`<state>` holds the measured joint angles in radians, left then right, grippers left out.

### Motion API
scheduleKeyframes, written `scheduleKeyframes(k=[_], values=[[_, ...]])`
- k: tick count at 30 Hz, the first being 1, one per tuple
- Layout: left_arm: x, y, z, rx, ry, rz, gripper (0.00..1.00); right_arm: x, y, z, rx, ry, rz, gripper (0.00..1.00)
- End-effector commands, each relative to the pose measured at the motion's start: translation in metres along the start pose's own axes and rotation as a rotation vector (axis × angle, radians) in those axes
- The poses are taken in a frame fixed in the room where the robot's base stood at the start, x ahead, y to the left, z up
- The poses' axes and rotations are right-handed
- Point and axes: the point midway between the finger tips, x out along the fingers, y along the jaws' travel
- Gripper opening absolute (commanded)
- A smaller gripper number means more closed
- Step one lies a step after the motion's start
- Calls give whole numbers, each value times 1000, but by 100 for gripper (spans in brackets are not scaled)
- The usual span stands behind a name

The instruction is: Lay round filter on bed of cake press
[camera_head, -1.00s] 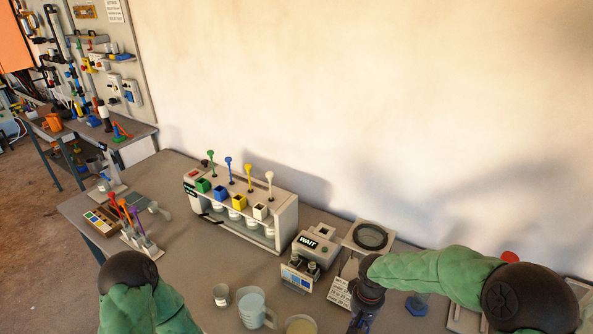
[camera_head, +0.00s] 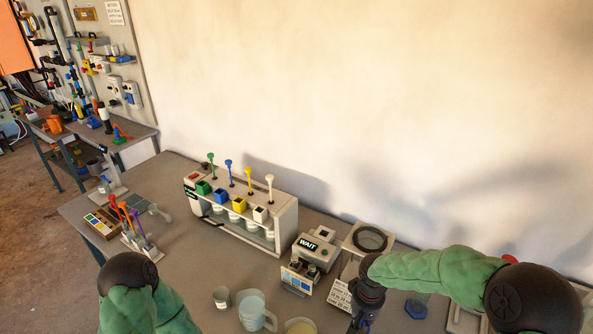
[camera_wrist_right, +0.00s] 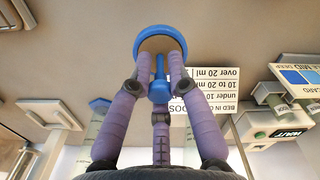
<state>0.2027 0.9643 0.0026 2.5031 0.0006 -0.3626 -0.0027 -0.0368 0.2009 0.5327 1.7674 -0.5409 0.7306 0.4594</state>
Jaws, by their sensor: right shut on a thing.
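My right gripper (camera_wrist_right: 160,88) has its purple fingers shut on the blue stem of a round disc (camera_wrist_right: 153,31) with a blue rim and tan face, which looks like the round filter. In the head view the right gripper (camera_head: 365,324) is at the bottom edge, and the disc cannot be made out. A pale machine with a dark round opening (camera_head: 369,238), possibly the cake press, stands behind it, with a printed bed card (camera_wrist_right: 208,88) in front.
A grey box reading WAIT (camera_head: 314,250) stands left of the round-topped machine. A cup (camera_head: 221,298), a clear jug (camera_head: 254,312) and a yellowish dish (camera_head: 300,327) stand near the front. A blue hexagonal piece (camera_head: 416,308) lies right of the gripper.

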Motion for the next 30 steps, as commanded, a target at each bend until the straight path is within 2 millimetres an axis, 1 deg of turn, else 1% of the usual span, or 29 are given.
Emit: scheduleKeyframes(k=[1,2,4,6,8,12,22,24,30], values=[[8,-3,0,0,0,0,40,12,0,0,1,-1,-1,0],[9,-3,0,0,0,0,40,15,0,0,1,0,-1,0],[9,-3,0,0,0,0,40,17,0,0,1,0,-1,0],[7,-2,0,0,0,0,40,13,0,0,1,1,-1,0],[3,-1,0,0,0,0,40,7,0,0,1,3,-1,0],[-9,3,0,0,1,0,40,-14,0,-1,0,3,-1,0],[-31,11,1,0,1,0,40,-58,0,-1,1,4,-1,0],[-20,7,0,0,2,0,40,-39,0,0,1,-1,-1,0],[-2,1,0,0,0,0,40,-7,0,0,1,-1,-1,0]])
